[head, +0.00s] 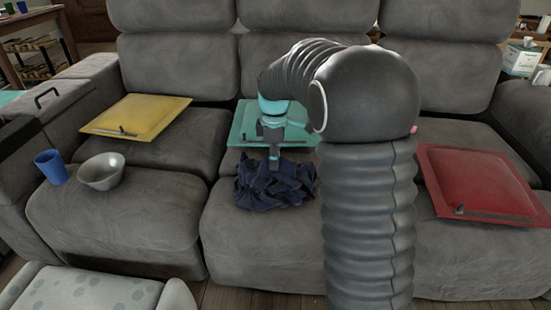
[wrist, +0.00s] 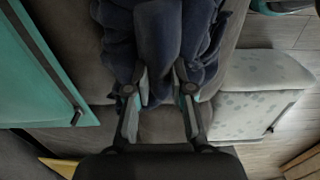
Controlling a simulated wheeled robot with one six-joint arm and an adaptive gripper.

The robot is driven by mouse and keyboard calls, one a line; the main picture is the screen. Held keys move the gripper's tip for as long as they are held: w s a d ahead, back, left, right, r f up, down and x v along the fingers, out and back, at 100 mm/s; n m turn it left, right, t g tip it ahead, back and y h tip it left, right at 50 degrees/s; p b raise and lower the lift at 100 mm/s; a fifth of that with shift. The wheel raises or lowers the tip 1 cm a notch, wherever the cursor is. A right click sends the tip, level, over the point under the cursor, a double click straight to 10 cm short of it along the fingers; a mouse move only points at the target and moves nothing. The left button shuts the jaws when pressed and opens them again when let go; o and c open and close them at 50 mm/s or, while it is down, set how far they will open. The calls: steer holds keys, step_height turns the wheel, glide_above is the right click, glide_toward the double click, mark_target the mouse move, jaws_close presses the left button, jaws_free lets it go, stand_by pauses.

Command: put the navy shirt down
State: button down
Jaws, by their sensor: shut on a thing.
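The navy shirt (head: 262,190) is a crumpled dark bundle at the middle sofa seat (head: 235,235), in front of a flat teal panel (head: 246,116). My gripper (head: 274,165) points down from above and is shut on the top of the shirt. In the wrist view the two fingers of my gripper (wrist: 161,84) pinch a fold of the shirt (wrist: 121,28). The shirt's lower edge looks close to the seat; I cannot tell whether it rests there or hangs just above. My arm hides part of the seat to its right.
A yellow panel (head: 140,116) lies on the left seat, with a blue cup (head: 50,168) and a grey bowl (head: 101,173) in front. A red panel (head: 480,182) lies on the right seat. A dotted pale cushioned piece (head: 85,290) stands at front left.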

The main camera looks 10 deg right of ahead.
steer(key=shift+f, duration=0.15)
steer(key=c, duration=1)
jaws_free()
step_height(320, 180, up, 12)
steer(key=p, duration=0.1)
steer(key=s+r+m+t, duration=0.35)
steer(key=s+m, duration=0.35)
steer(key=s, duration=0.8)
steer(key=s+f+m, duration=0.2)
steer(key=s, duration=0.3)
steer(key=s+f+m+t, duration=0.1)
steer(key=s+f+m, duration=0.1)
steer(key=s, duration=0.3)
steer(key=s+f+m+t, duration=0.1)
steer(key=s+m, duration=0.2)
steer(key=s, duration=0.2)
steer(key=shift+s+d+f, duration=0.2)
steer(key=shift+d+f, duration=0.1)
steer(key=shift+f, duration=0.1)
